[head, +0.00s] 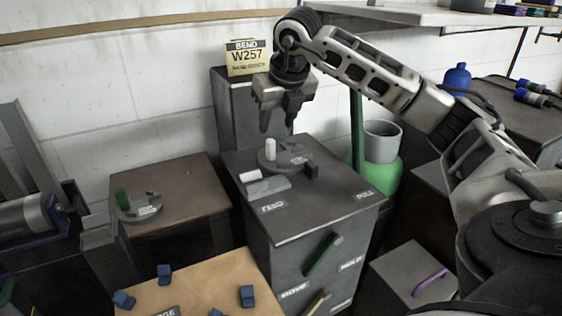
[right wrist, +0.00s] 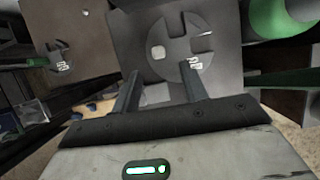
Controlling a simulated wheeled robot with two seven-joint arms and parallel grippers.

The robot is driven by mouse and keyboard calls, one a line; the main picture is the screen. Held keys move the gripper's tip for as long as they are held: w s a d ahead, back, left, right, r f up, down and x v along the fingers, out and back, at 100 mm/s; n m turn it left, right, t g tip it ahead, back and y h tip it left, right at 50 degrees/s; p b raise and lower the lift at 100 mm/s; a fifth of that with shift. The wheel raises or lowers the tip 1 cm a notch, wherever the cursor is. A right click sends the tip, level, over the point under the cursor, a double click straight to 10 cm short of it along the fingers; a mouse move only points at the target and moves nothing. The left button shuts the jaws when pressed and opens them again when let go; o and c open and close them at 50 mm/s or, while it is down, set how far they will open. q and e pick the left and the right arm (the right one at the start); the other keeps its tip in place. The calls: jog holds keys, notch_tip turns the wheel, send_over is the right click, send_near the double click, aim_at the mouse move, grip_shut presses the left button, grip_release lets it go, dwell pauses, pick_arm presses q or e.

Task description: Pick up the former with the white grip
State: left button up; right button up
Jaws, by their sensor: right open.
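The former with the white grip (head: 270,150) lies on top of the grey cabinet (head: 325,200). It is a dark round notched plate with a white upright peg. In the right wrist view its plate (right wrist: 178,65) and white peg (right wrist: 157,53) show beyond the fingertips. My right gripper (head: 278,125) points down above the former, open and empty, apart from it. It also shows in the right wrist view (right wrist: 160,74). Another former, with a green grip (head: 122,199), lies on the brown table at the left. My left gripper is not in view.
A yellow sign reading BEND W257 (head: 246,58) stands behind. A wooden board (head: 210,280) with blue blocks is in front. A green container (head: 385,174) is at right.

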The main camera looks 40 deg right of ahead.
aim_at(272, 140)
jog(key=x, duration=0.9)
jog(key=shift+w+f, duration=0.1)
jog(key=shift+f, duration=0.1)
jog(key=shift+c, duration=0.3)
grip_shut()
jog(key=shift+r, duration=0.1)
dwell(0.7)
jog(key=shift+w+r, duration=0.1)
jog(key=shift+r, duration=0.05)
